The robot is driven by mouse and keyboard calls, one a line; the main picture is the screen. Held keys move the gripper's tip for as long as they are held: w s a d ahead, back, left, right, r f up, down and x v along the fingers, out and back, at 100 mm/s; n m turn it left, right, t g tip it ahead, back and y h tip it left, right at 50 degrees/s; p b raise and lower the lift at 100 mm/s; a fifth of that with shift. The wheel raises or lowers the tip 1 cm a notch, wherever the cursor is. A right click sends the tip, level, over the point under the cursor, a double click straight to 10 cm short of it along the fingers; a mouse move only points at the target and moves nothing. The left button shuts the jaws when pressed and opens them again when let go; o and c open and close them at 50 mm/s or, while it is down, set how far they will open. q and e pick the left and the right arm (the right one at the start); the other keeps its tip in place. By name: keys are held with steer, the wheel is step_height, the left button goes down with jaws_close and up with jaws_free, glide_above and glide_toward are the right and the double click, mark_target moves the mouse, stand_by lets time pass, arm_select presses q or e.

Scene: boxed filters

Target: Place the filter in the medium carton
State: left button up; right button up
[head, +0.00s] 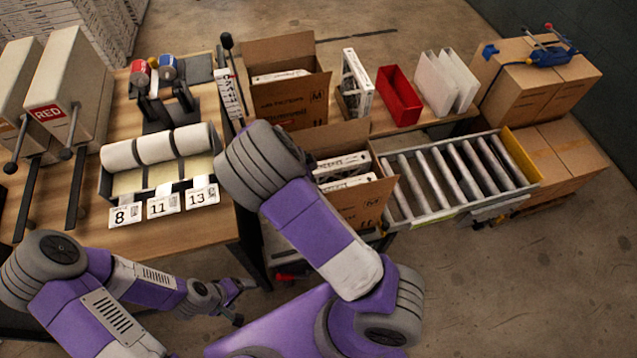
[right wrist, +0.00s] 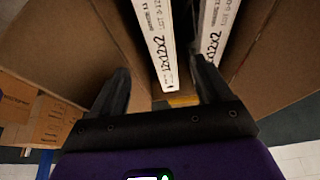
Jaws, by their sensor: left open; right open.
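The near carton (head: 362,205), marked M, is open and holds white-edged filters (head: 345,163) standing on edge. The far carton (head: 290,108), also marked M, is open with a filter (head: 280,76) in it. Another filter (head: 357,84) stands upright on the table beside it. In the right wrist view, my right gripper (right wrist: 160,88) is open in front of two filters marked 12x12x2 (right wrist: 155,45) between brown carton walls (right wrist: 52,50); contact is not clear. My arm hides this gripper in the head view. My left gripper (head: 238,302) is open and empty, low beside the table.
A red bin (head: 399,97) and pale panels (head: 446,82) stand right of the upright filter. A roller conveyor (head: 460,178) lies right of the near carton. Closed boxes (head: 535,75) are stacked at far right. The label-roll stand (head: 160,165) is on the left table.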

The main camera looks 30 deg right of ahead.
steer(key=v, duration=0.5)
stand_by(0.4)
